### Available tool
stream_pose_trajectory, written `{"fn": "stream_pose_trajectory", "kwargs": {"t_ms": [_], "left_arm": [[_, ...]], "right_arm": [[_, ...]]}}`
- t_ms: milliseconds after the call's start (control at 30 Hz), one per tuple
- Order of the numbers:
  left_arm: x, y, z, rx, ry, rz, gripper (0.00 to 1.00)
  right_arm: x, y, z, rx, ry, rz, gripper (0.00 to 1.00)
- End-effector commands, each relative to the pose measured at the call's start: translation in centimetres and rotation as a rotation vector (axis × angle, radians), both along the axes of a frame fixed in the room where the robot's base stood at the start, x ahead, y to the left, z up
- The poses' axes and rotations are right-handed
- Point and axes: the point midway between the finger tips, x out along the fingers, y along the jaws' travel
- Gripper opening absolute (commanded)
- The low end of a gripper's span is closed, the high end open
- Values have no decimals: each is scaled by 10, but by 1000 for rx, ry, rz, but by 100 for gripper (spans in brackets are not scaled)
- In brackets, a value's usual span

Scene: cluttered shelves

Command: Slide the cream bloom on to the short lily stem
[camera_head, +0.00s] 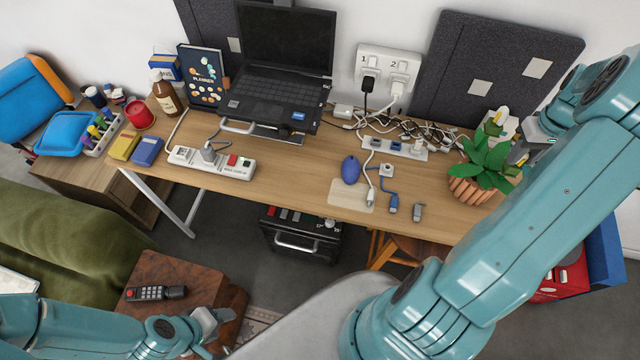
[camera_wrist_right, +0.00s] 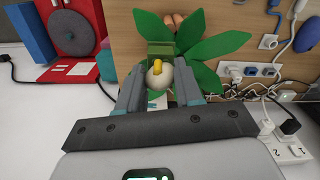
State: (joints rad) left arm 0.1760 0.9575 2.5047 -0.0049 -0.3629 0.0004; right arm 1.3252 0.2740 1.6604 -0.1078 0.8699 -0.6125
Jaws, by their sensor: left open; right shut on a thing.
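The cream bloom (camera_wrist_right: 157,80), with a yellow centre, sits between the fingers of my right gripper (camera_wrist_right: 158,92) in the right wrist view. My right gripper is shut on it. A square green part (camera_wrist_right: 161,48) shows right beside the bloom; I cannot tell whether it belongs to the bloom or to a stem. In the head view the cream bloom (camera_head: 502,114) is above the leafy potted plant (camera_head: 487,160), at the right end of the desk. I cannot make out the short lily stem for certain. My left gripper (camera_head: 212,325) is open and empty at the bottom left, near the brown side table.
The terracotta pot (camera_head: 470,190) stands on the desk (camera_head: 300,180) close to tangled cables (camera_head: 420,130) and a power strip (camera_head: 395,147). A grey panel (camera_head: 500,70) leans behind. A laptop (camera_head: 275,75) and a blue mouse (camera_head: 350,169) are further left.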

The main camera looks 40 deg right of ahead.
Motion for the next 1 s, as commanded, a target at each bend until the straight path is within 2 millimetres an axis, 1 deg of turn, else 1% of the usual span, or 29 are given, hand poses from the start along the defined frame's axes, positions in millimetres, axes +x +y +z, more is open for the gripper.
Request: {"fn": "stream_pose_trajectory", "kwargs": {"t_ms": [133,867,900,967,1000], "left_arm": [[0,0,-3,0,0,0,55],[0,0,-4,0,0,0,55],[0,0,-4,0,0,0,55],[0,0,-4,0,0,0,55],[0,0,-4,0,0,0,55]], "right_arm": [[0,0,-4,0,0,0,0],[0,0,-6,1,1,0,0],[0,0,-6,1,1,0,45],[0,0,-6,1,1,0,64],[0,0,-6,1,1,0,65]]}}
